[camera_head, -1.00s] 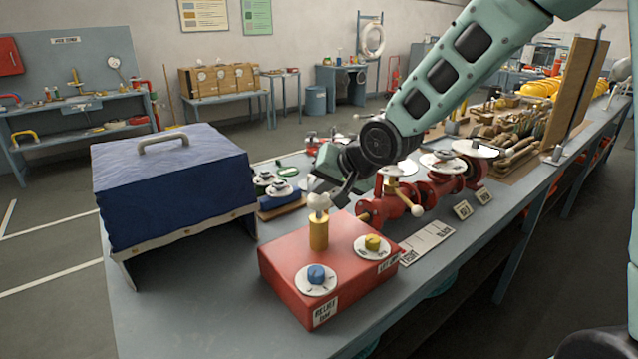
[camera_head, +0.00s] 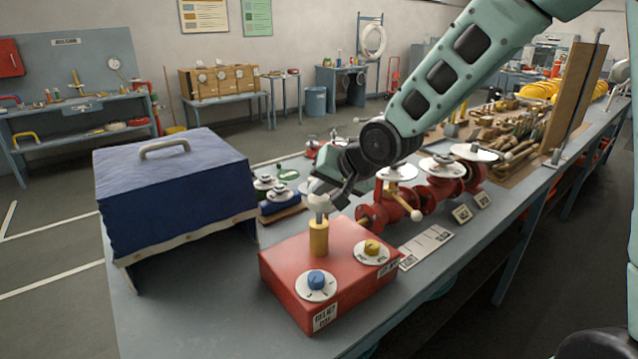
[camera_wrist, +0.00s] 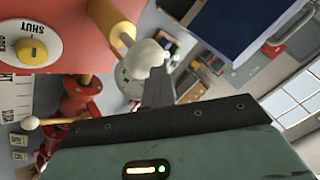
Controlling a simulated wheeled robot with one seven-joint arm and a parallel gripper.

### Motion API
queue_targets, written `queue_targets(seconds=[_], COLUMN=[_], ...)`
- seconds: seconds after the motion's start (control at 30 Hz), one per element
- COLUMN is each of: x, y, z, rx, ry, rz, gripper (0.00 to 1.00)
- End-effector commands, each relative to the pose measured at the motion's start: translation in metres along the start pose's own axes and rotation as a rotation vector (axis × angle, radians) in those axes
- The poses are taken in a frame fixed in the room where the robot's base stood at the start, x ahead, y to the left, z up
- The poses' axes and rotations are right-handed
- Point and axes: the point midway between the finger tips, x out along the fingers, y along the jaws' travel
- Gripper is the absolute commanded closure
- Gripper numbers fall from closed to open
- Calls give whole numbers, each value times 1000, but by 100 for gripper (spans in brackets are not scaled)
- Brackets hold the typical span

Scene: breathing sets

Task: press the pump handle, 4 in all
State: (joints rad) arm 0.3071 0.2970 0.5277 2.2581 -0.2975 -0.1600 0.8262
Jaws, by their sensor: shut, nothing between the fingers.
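The pump is a red box (camera_head: 290,274) on the bench. A yellow cylinder (camera_head: 318,238) stands upright from it, with a pale knobbed handle (camera_head: 318,204) on top. A blue knob (camera_head: 316,279) and a yellow knob (camera_head: 371,247) sit on white dials on the box top. My gripper (camera_head: 326,192) is shut and empty, with its fingertips at the pale handle. In the wrist view the dark fingers (camera_wrist: 158,90) end right at the pale handle (camera_wrist: 146,58), which hides part of their tips. I cannot tell for certain whether they touch it.
A blue covered case (camera_head: 175,190) with a grey handle stands left of the box. Red valves (camera_head: 405,195) with white discs stand close on the right, beside a marked plate (camera_head: 427,246). The bench front (camera_head: 200,320) is clear.

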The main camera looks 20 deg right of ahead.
Motion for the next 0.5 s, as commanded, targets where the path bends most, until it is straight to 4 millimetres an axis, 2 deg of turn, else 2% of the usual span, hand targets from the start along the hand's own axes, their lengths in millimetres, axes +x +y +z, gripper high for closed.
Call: queue_targets(seconds=[0.5], x=[-22], y=[-15], z=[-16], rx=[-1], ry=[-2], rz=[1], gripper=[100])
